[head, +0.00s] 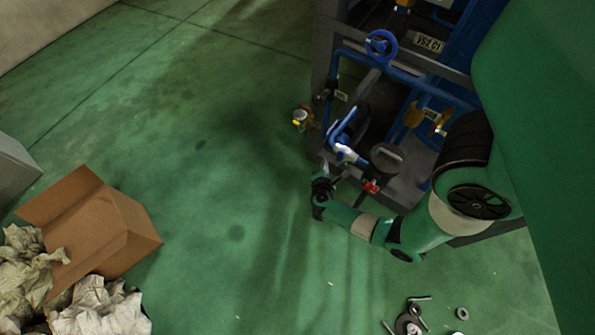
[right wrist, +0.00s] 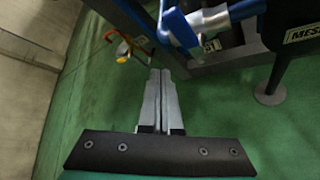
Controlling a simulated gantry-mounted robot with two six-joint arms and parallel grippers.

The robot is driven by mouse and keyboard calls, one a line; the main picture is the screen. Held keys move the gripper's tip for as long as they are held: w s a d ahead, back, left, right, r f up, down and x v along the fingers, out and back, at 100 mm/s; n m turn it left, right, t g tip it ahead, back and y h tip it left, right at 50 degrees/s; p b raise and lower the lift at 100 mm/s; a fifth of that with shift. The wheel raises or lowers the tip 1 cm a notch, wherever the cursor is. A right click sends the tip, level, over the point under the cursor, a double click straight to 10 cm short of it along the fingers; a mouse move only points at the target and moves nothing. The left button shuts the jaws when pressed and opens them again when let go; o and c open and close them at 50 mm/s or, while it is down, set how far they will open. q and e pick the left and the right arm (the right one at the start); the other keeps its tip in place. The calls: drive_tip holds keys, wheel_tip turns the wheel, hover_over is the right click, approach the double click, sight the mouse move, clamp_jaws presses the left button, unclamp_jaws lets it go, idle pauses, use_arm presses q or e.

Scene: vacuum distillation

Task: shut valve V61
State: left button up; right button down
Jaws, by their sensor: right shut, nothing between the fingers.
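A blue lever handle (head: 341,127) sits on a silver and blue pipe fitting (head: 349,154) at the front left of the rig. In the right wrist view the blue handle (right wrist: 178,27) is at the top, just beyond and right of my fingertips. A tag ending in "61" (right wrist: 211,45) shows behind the fitting, partly covered. My right gripper (head: 322,187) is beside the rig's front left corner, just below the handle. In the right wrist view its fingers (right wrist: 160,74) are together and empty, apart from the handle in the picture. My left gripper is out of view.
A yellow and red fitting (head: 300,118) juts out left of the rig. A blue handwheel (head: 381,46) is higher up. A cardboard box (head: 95,225) and crumpled paper (head: 100,308) lie at left. Loose metal parts (head: 408,322) lie at the bottom. The floor between is clear.

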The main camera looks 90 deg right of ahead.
drive_tip(key=a, duration=0.2)
drive_tip(key=s+a, duration=0.1)
drive_tip(key=a, duration=0.2)
drive_tip(key=shift+p, duration=0.3)
